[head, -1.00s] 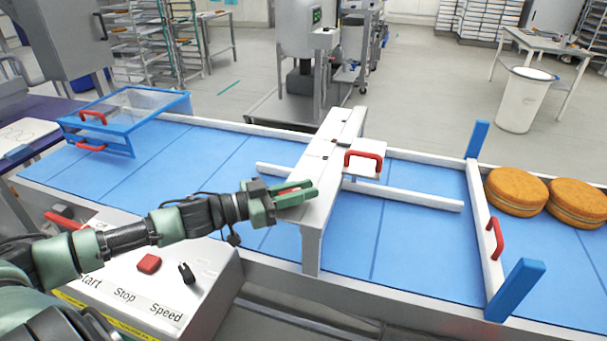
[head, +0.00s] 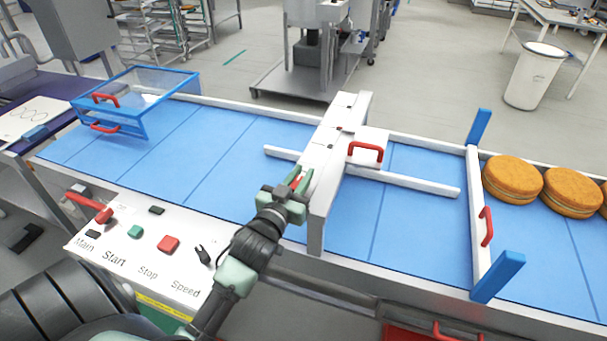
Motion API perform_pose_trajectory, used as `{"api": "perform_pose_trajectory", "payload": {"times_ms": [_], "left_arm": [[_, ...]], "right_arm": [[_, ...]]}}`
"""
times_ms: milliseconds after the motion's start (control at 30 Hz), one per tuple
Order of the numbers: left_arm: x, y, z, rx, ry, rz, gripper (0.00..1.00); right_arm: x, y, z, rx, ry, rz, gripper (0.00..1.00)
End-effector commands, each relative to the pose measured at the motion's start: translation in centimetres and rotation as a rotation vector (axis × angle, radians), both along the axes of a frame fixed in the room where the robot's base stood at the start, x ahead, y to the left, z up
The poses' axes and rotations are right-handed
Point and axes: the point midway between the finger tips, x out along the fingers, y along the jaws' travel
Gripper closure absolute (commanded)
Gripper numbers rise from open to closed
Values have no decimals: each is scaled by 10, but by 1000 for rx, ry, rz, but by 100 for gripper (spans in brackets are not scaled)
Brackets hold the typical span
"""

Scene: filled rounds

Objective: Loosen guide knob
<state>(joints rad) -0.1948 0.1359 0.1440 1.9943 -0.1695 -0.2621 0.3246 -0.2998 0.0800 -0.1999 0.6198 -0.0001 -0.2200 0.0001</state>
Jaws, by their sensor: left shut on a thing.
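The guide knob (head: 296,184) is a small red piece at the left side of the white bridge (head: 335,150) over the blue conveyor. My left gripper (head: 299,181) is shut on it, its green fingers hiding most of it. White guide rails (head: 420,184) run out under the bridge to both sides, along the belt. A white block with a red handle (head: 365,151) sits on the right of the bridge. My right gripper is not in view.
A control panel (head: 140,240) with a red lever, buttons and a speed knob is at the front left. A blue-framed clear cover (head: 135,92) stands on the belt's left. A white gate (head: 474,220) with blue posts stands before several round cakes (head: 512,178) at the right.

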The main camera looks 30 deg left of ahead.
Motion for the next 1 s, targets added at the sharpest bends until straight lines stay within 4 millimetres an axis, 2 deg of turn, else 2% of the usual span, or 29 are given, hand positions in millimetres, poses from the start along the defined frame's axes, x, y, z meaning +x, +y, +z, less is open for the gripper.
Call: {"api": "perform_pose_trajectory", "payload": {"times_ms": [300,767,800,867,1000], "left_arm": [[0,2,3,1,-8,82,100],[0,3,4,4,-10,91,100],[0,3,4,4,-10,91,76],[0,3,4,4,-10,91,60],[0,3,3,2,-7,90,60]], "right_arm": [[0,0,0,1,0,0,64],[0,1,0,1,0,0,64],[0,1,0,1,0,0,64],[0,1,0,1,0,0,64],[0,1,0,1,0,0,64]]}}
